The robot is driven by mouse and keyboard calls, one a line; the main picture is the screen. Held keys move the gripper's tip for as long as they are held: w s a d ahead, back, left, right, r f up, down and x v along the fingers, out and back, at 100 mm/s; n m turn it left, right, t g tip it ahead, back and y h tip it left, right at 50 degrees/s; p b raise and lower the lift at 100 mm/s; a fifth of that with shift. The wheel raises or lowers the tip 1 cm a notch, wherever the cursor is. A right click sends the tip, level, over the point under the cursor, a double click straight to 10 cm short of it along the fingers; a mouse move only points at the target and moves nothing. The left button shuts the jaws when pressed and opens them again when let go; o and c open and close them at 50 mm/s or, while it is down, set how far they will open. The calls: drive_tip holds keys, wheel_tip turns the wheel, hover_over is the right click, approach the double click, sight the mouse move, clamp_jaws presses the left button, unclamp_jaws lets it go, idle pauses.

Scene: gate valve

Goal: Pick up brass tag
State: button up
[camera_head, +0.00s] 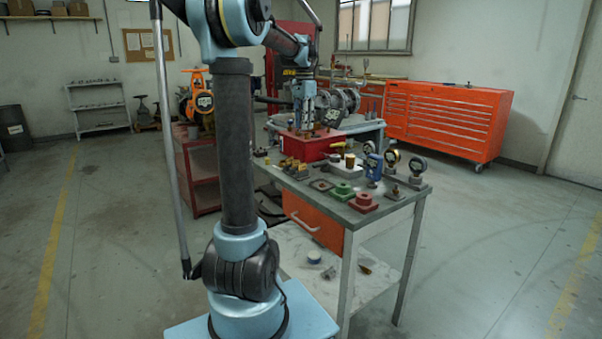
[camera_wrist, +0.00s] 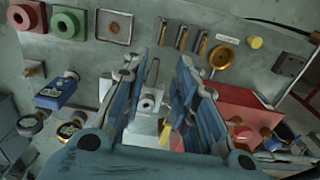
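My gripper (camera_wrist: 160,75) points down over the bench, its two blue fingers spread apart; it also shows in the head view (camera_head: 306,128), above a red box. A small yellow, brass-coloured piece (camera_wrist: 165,133) shows between the fingers in the wrist view, beside a grey-white metal part (camera_wrist: 149,103). A round brass-coloured disc (camera_wrist: 222,58) lies on the bench beyond the right finger. I cannot tell for sure which of these is the brass tag. No contact with the fingers is clear.
The red box (camera_wrist: 243,103) stands to the right of the fingers. Green (camera_head: 342,193) and red (camera_head: 363,203) flanged blocks, gauges (camera_head: 391,160) and a blue device (camera_head: 374,166) crowd the bench. An orange tool cabinet (camera_head: 447,115) stands behind.

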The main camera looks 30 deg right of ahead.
hover_over(302, 170)
wheel_tip(302, 170, down, 11)
drive_tip(key=f, duration=0.4)
drive_tip(key=shift+w+d+f, duration=0.2)
drive_tip(key=shift+d+f, duration=0.05)
drive_tip(key=shift+d, duration=0.15)
drive_tip(key=shift+f, duration=0.55)
drive_tip(key=shift+c, duration=0.6)
clamp_jaws()
